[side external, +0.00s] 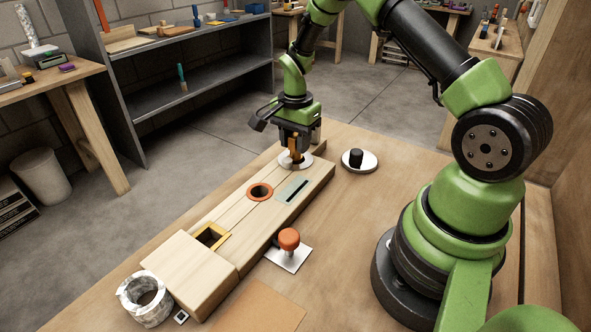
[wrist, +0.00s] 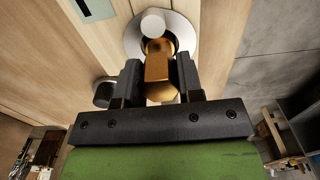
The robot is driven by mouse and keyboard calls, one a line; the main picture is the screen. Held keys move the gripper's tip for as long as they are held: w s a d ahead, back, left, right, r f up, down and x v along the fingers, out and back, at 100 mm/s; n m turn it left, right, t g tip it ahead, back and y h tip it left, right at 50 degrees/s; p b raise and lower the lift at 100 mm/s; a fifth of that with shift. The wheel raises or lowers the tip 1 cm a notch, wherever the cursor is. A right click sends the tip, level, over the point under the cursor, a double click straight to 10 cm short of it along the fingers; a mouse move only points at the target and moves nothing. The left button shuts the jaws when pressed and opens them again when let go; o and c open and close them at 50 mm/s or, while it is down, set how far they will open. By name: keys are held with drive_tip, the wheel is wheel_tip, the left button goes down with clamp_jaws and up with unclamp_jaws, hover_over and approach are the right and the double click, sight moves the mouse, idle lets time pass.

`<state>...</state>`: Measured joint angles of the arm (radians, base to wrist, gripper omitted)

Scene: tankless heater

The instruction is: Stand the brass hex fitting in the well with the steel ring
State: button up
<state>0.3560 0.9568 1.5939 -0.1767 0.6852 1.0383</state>
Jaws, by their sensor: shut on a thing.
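My gripper (side external: 294,150) points down at the far end of the wooden block, shut on the brass hex fitting (wrist: 158,68). The fitting is upright between the fingers in the side view, where little of it shows. The steel ring (side external: 284,161) lies flat on the block directly under my gripper. It also shows in the wrist view (wrist: 188,38), with a dark opening partly hidden behind the fitting. The fitting's lower end is over or at this opening; I cannot tell how far it is inside. A pale round end (wrist: 152,22) shows beside the brass.
The block also has an orange-ringed well (side external: 260,191), a yellow-framed square well (side external: 212,237) and a slotted plate (side external: 291,190).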

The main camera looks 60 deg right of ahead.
drive_tip(key=shift+f, duration=0.6)
idle(0.4)
drive_tip(key=o, duration=1.1)
wheel_tip(320, 180, up, 10)
